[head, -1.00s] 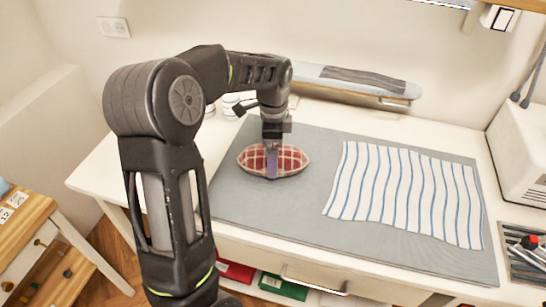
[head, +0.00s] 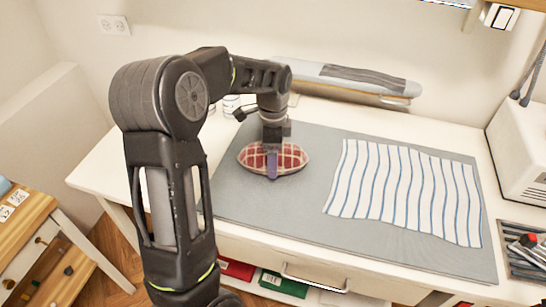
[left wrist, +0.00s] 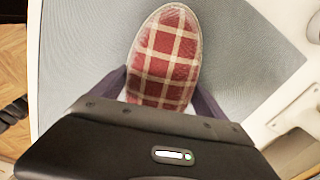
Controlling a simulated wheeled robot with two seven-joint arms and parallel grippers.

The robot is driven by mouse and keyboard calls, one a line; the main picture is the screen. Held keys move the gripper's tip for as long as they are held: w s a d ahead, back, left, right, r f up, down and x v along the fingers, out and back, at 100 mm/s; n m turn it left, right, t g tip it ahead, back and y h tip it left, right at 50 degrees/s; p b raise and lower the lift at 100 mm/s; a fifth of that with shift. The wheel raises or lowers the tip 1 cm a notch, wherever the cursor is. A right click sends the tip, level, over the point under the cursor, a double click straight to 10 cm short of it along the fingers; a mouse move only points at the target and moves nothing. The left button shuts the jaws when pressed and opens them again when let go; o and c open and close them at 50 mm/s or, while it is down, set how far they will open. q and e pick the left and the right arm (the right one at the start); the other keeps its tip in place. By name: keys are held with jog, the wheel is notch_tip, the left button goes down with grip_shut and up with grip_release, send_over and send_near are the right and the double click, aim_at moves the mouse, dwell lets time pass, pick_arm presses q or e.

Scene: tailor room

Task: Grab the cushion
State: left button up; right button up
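The cushion (head: 292,158) is a small oval, red with a cream plaid pattern, lying on the grey mat on the table. My left gripper (head: 271,160) points straight down over its middle. One finger shows on the cushion's near side; the other is hidden behind it. In the left wrist view the cushion (left wrist: 170,50) reaches in between the two spread fingers, one at each side. Whether the fingers touch it is hard to tell. My right gripper is not in view.
The grey mat (head: 300,225) covers much of the white table. A blue-striped white cloth (head: 405,195) lies right of the cushion. An ironing board (head: 345,82) lies along the back wall, and a white machine (head: 520,150) stands at right. The mat in front of the cushion is clear.

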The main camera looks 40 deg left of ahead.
pick_arm(q)
jog(key=c, duration=1.5)
jog(key=shift+o, duration=0.2)
jog(key=shift+r, duration=0.1)
notch_tip(320, 180, up, 10)
jog(key=shift+f+b, duration=0.1)
jog(key=shift+b, duration=0.4)
